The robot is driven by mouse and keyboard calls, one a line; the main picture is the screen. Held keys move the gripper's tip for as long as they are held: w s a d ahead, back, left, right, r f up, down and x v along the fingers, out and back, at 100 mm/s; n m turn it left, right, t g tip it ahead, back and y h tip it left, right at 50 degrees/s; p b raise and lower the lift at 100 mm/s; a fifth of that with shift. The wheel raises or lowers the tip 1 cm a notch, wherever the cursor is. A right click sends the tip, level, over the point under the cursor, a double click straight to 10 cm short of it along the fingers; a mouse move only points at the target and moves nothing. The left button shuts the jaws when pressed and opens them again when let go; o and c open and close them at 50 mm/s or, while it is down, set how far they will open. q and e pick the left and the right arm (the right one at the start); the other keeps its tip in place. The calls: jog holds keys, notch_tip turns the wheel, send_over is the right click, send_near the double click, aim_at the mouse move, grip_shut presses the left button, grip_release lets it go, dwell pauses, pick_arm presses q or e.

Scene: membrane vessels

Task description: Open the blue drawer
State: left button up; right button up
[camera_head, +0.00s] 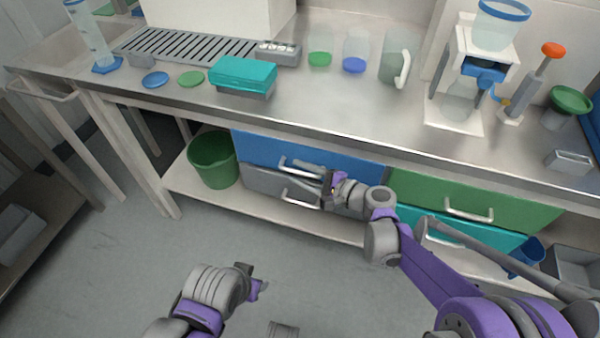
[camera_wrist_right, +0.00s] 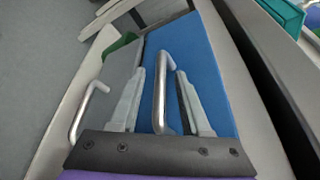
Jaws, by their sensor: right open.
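The blue drawer (camera_head: 290,153) sits under the bench top, its front looking flush with the bench. Its silver bar handle (camera_head: 300,163) is partly covered by my right gripper (camera_head: 316,175) in the head view. In the right wrist view the blue front (camera_wrist_right: 200,65) fills the middle, and the handle (camera_wrist_right: 160,95) stands between the two open fingers, one on each side. I cannot tell whether either finger touches it. My left gripper (camera_head: 255,283) is low over the floor, away from the drawers; its fingers do not show clearly.
A grey drawer (camera_head: 262,183) with its own handle lies just below the blue one. A green drawer (camera_head: 520,203) and a teal drawer (camera_head: 480,237) are to the right. A green bucket (camera_head: 212,160) stands on the lower shelf, left of the drawers. The floor in front is clear.

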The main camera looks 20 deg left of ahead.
jog(key=shift+w+a, duration=0.1)
jog(key=shift+a, duration=0.15)
grip_shut()
dwell(1.4)
